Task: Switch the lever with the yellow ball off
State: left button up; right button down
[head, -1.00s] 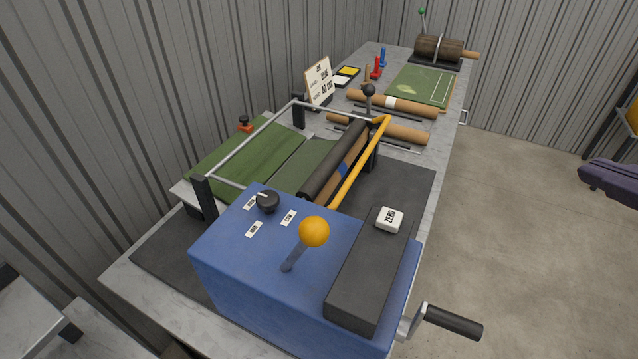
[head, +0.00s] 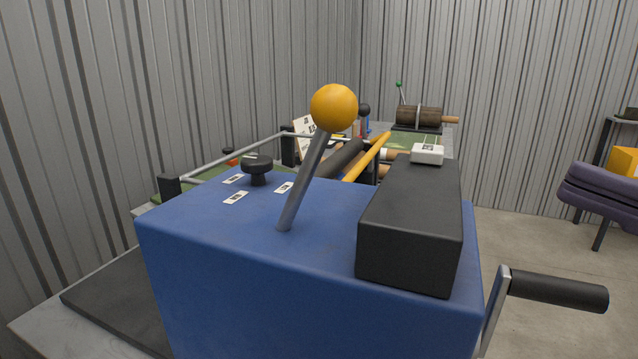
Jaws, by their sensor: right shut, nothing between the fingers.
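The lever (head: 304,182) rises from the top of a blue machine box. It carries a yellow-orange ball (head: 334,107) at its upper end. The lever leans to the right in the picture, and its foot meets the box top left of the black block. Nothing touches the lever or the ball. Neither of my grippers can be made out in the head view.
A crank handle (head: 557,290) sticks out at right. Space above the box is clear.

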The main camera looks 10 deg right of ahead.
pick_arm(q)
jog(key=shift+f, duration=0.1)
pick_arm(e)
jog(key=shift+s+f, duration=0.1)
jog(key=shift+s, duration=0.05)
jog(key=shift+a, duration=0.1)
pick_arm(q)
jog(key=shift+r, duration=0.2)
pick_arm(e)
jog(key=p, duration=0.5)
send_near(355, 115)
jog(key=x, duration=0.5)
jog(key=shift+w+a, duration=0.2)
jog(key=shift+w, duration=0.05)
pick_arm(q)
jog(key=shift+r, duration=2.15)
pick_arm(e)
jog(key=shift+w+a, duration=0.45)
